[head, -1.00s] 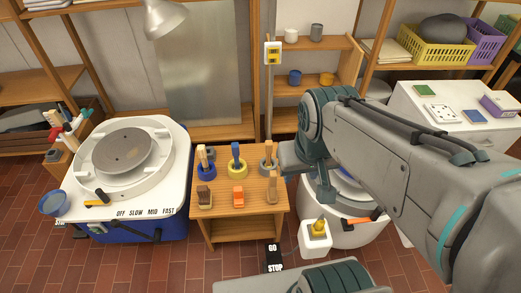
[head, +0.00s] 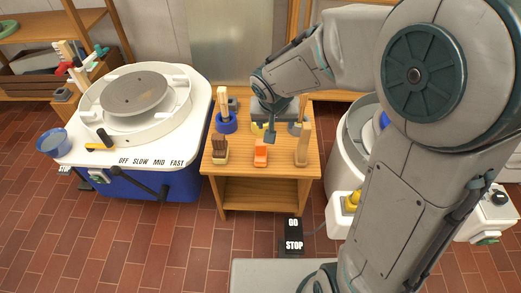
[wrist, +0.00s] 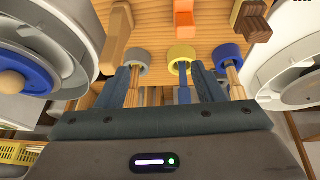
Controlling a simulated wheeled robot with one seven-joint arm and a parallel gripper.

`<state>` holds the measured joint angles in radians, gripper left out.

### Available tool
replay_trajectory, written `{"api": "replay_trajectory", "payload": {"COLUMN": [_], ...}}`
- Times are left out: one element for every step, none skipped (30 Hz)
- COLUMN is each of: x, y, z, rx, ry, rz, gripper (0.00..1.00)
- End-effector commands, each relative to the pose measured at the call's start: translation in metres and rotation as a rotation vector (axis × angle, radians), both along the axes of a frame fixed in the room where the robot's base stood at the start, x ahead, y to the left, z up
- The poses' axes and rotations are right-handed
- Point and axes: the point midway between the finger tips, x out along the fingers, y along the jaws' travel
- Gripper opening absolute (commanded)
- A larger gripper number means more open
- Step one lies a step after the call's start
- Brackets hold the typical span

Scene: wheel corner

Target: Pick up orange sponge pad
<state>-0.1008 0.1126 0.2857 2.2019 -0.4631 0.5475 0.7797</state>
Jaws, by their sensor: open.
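The orange sponge pad (head: 260,153) stands in the middle of the front row on the small wooden table (head: 242,178). It also shows at the top edge of the wrist view (wrist: 184,22), partly cut off. My gripper (head: 283,133) is open above the back part of this table, behind the pad and apart from it. In the wrist view my two fingers (wrist: 165,78) spread near the yellow ring holder (wrist: 182,53), with nothing held between them. One finger partly hides the holders in the head view.
A brown-topped tool (head: 220,150) stands left of the pad and a wooden-handled tool (head: 302,147) right of it. A blue holder (head: 226,123) with upright tools is behind. A pottery wheel (head: 140,93) stands left. A pedal (head: 293,236) lies on the floor.

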Motion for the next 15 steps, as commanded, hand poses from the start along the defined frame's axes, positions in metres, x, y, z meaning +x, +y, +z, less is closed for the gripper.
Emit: {"api": "replay_trajectory", "payload": {"x": [0.006, 0.008, 0.012, 0.014, 0.015, 0.017, 0.018, 0.019, 0.02, 0.022, 0.023, 0.025, 0.027, 0.03, 0.033], "y": [0.011, 0.016, 0.022, 0.026, 0.029, 0.033, 0.035, 0.037, 0.038, 0.039, 0.039, 0.039, 0.039, 0.039, 0.039], "z": [-0.028, -0.034, -0.042, -0.047, -0.051, -0.055, -0.057, -0.06, -0.064, -0.067, -0.071, -0.077, -0.082, -0.088, -0.096], "rx": [0.011, 0.02, 0.028, 0.034, 0.039, 0.045, 0.049, 0.051, 0.054, 0.056, 0.056, 0.055, 0.057, 0.057, 0.056], "ry": [0.0, -0.003, -0.006, -0.007, -0.008, -0.01, -0.012, -0.012, -0.011, -0.011, -0.011, -0.011, -0.01, -0.01, -0.009], "rz": [0.007, 0.008, 0.011, 0.011, 0.012, 0.012, 0.014, 0.015, 0.014, 0.013, 0.013, 0.014, 0.014, 0.014, 0.014], "gripper": [0.62, 0.62, 0.62, 0.62, 0.62, 0.62, 0.62, 0.62, 0.62, 0.62, 0.62, 0.62, 0.62, 0.62, 0.62]}}
